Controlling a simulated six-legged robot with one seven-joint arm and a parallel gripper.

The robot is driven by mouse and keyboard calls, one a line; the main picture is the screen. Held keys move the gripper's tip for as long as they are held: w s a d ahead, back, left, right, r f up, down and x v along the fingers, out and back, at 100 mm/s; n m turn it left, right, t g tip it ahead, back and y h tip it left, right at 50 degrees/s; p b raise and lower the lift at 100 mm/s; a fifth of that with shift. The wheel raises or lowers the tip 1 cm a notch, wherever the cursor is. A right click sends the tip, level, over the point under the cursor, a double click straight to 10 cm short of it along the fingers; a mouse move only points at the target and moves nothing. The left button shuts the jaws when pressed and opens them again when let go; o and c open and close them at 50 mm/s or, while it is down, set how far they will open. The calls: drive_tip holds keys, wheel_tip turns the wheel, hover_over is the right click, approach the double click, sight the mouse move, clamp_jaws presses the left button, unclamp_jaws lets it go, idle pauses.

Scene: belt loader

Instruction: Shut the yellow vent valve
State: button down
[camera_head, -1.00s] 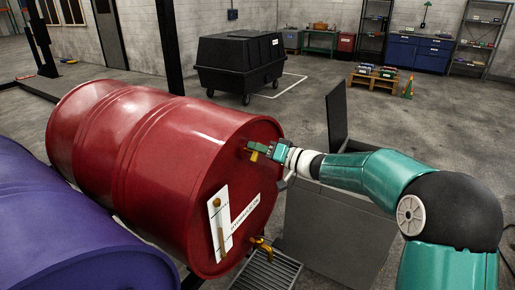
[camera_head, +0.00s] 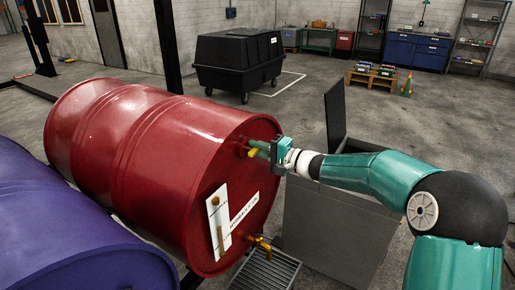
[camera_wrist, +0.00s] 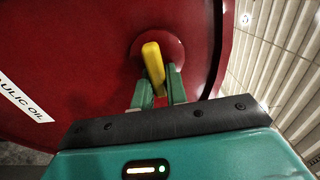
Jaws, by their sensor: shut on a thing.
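The red drum (camera_head: 150,150) lies on its side, with its round end facing right. The yellow vent valve (camera_head: 253,153) sits high on that end, and in the wrist view its yellow lever (camera_wrist: 153,65) stands out from a round red boss, tilted slightly. My gripper (camera_head: 262,149) is at the valve; in the wrist view its two green fingers (camera_wrist: 157,92) are shut on the lever, one on each side. The lever's lower end is partly hidden between the fingers.
A white gauge strip (camera_head: 218,222) and a lower brass tap (camera_head: 259,243) are on the drum end. A floor grate (camera_head: 265,273) lies below. A purple drum (camera_head: 60,235) is at left. A grey box (camera_head: 330,232) with a raised dark lid stands behind my arm.

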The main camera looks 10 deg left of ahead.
drive_tip(key=shift+f+m, duration=0.1)
drive_tip(key=shift+m, duration=0.2)
drive_tip(key=c, duration=1.4)
unclamp_jaws()
drive_tip(key=shift+d, duration=0.15)
drive_tip(key=v, duration=1.3)
drive_tip(key=shift+s+d, duration=0.2)
drive_tip(key=shift+d, duration=0.05)
